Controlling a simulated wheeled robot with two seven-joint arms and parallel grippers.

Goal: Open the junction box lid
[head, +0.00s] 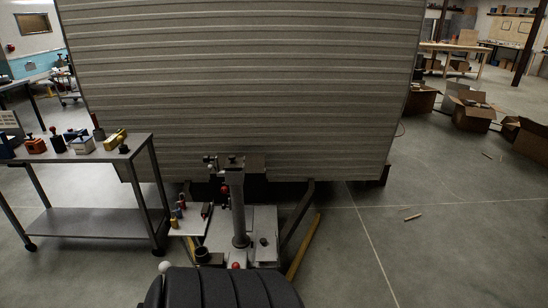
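Neither of my grippers shows in the head view. The ribbed grey camper wall (240,90) fills the middle. In front of it is the trailer hitch, with a thick upright jack post (238,210). Pale box-like metal parts (265,222) sit around the post's foot, with small red and dark knobs. I cannot tell for certain which of these is the junction box, or whether a lid there is open or shut. A ridged black rounded object (225,288) covers the bottom middle and hides what lies behind its top edge.
A metal cart (85,155) with several tools and small boxes stands at left. A small shelf (187,220) beside the post holds several coloured items. Yellow bars (303,247) slant along the hitch. Open cardboard boxes (472,112) lie at right. The right floor (450,240) is mostly clear.

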